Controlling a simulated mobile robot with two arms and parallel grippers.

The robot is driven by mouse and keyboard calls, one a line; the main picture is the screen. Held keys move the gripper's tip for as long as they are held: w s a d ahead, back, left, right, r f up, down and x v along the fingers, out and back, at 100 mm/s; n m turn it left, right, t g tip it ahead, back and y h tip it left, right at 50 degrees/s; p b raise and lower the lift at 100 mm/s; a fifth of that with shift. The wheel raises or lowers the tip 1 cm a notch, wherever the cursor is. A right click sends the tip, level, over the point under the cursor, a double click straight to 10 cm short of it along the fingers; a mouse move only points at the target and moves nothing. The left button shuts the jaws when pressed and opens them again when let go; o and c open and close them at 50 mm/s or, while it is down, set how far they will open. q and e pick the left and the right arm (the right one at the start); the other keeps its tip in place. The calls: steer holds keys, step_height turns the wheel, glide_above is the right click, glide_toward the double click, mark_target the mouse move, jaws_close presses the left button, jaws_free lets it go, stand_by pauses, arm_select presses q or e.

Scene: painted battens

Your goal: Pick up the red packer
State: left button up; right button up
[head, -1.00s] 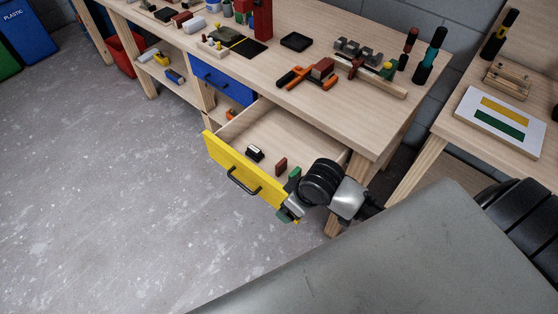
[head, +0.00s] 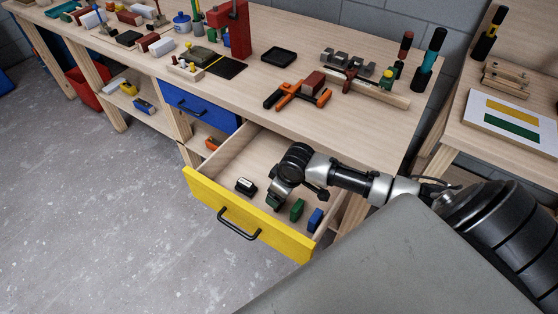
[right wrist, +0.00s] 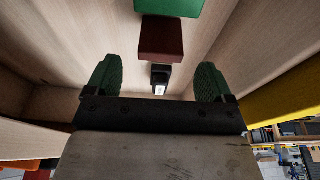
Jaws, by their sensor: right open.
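The red packer (right wrist: 161,38) is a dark red block in the open yellow-fronted drawer (head: 222,208). In the right wrist view it lies ahead of my right gripper (right wrist: 157,80), between a green block (right wrist: 170,7) and a black item with a white label (right wrist: 160,78). The gripper's green-padded fingers are spread apart with nothing between them. In the head view my right gripper (head: 273,201) is inside the drawer near its front, and the gripper and wrist hide the red packer. My left gripper is not in view.
The drawer also holds the black item (head: 246,186), the green block (head: 296,209) and a blue block (head: 315,219). Its front and side walls rise around the gripper. The workbench top (head: 330,120) overhangs behind, with clamps and tools on it.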

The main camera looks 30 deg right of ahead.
steer(key=x, duration=0.5)
steer(key=shift+s+d+f, duration=0.1)
steer(key=shift+s, duration=0.2)
steer(key=shift+w+f, duration=0.15)
steer(key=shift+f, duration=0.25)
steer(key=shift+c, duration=1.3)
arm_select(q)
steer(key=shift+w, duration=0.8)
arm_select(e)
steer(key=c, duration=0.7)
